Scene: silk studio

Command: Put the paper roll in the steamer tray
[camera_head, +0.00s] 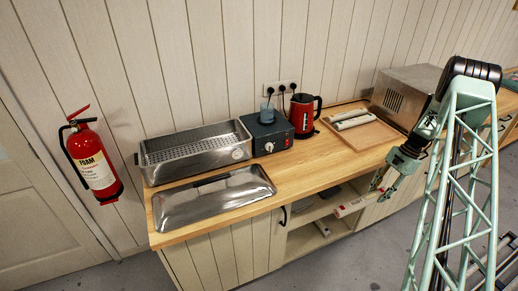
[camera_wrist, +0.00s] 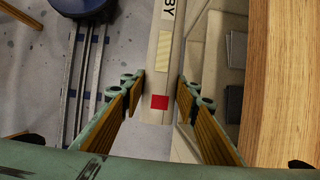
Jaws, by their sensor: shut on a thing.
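The paper roll (camera_head: 352,206) is pale, with a red mark at one end. It is in front of the counter at shelf height. In the wrist view the roll (camera_wrist: 153,82) runs away between the fingers, with a red square, a yellowish patch and black lettering on it. My gripper (camera_head: 378,190) is shut on the roll near one end; its fingers (camera_wrist: 160,92) press from both sides in the wrist view. The steamer tray (camera_head: 192,137) is a steel pan with a perforated insert at the counter's left end. Its inside looks empty.
A steel lid (camera_head: 214,196) lies in front of the steamer. A blue-grey box with dials (camera_head: 268,136), a red kettle (camera_head: 303,113), a wooden board (camera_head: 370,135) with pale rolls (camera_head: 350,118) and a steel appliance (camera_head: 404,92) stand rightward. Open shelves (camera_head: 318,212) are under the counter (camera_head: 300,160).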

